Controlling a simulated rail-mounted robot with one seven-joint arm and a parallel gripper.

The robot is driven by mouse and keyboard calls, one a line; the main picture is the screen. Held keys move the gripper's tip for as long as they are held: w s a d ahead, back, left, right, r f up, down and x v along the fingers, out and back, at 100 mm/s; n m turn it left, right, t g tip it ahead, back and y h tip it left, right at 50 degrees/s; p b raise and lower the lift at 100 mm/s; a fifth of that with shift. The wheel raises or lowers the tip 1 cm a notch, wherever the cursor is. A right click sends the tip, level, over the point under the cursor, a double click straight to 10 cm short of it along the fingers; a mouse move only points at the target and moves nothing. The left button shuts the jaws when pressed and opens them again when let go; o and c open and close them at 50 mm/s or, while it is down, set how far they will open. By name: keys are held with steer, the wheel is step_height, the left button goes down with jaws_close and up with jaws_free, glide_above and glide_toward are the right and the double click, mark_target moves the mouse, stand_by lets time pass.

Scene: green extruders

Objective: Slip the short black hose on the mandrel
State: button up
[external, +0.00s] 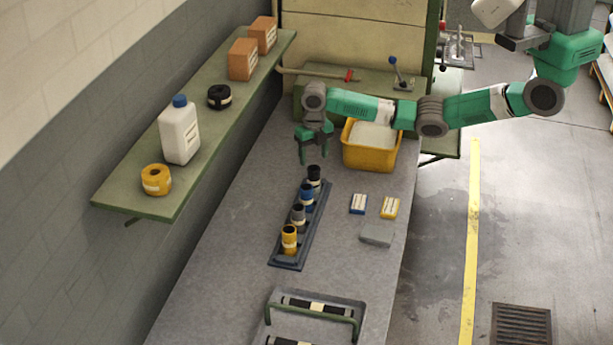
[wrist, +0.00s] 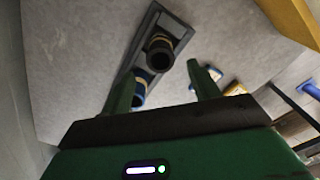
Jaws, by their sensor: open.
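The short black hose (external: 314,176) stands upright in the far end slot of a dark rack (external: 283,264). In the wrist view the black hose (wrist: 160,54), with a tan band, stands between and beyond the fingertips. My gripper (external: 316,157) is open and empty, pointing down just above the black hose; its fingers also show in the wrist view (wrist: 160,72). They look apart from the hose. A pale rod with a red end (external: 316,74) sticks out at the back of the bench; I cannot tell for sure that it is the mandrel.
Blue (external: 307,194), grey (external: 298,215) and yellow (external: 289,239) hoses share the rack. A yellow bin (external: 369,158) stands right of my gripper. Small blue (external: 358,204) and yellow (external: 390,207) boxes and a grey block (external: 377,235) lie right of the rack. A wall shelf (external: 118,193) is left.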

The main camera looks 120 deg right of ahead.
step_height(320, 180, up, 3)
steer(key=shift+r, duration=0.2)
